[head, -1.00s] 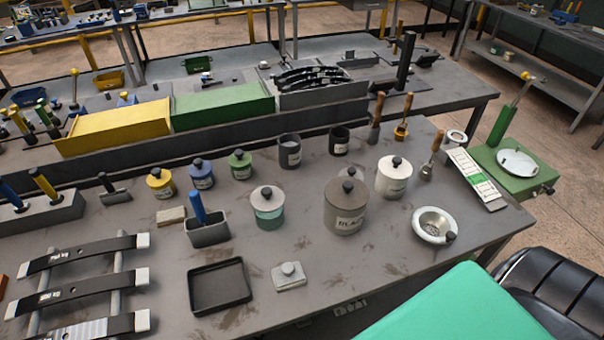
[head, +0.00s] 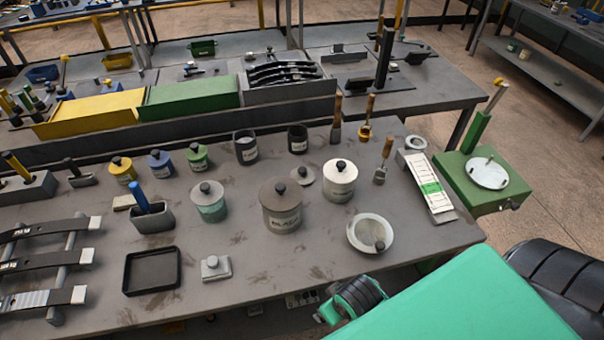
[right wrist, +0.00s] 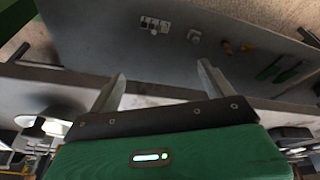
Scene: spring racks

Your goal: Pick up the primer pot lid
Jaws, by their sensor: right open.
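Several lidded pots stand on the grey bench in the head view. They include a large grey-brown pot (head: 282,210) with "BLACK" on its label, a white pot (head: 339,182) and a teal pot (head: 209,205) with a grey lid (head: 206,190). A loose grey lid with a dark knob (head: 303,176) lies between the large pot and the white pot. I cannot read which pot is the primer pot. My right gripper (right wrist: 161,82) is open and empty in the right wrist view, away from the pots. My left gripper is out of view.
A pale bowl (head: 369,233) sits near the front right edge. A black tray (head: 152,271) and a small block with a knob (head: 215,268) lie at the front. Brushes stand behind the white pot. A green stand (head: 484,180) is beyond the bench's right end.

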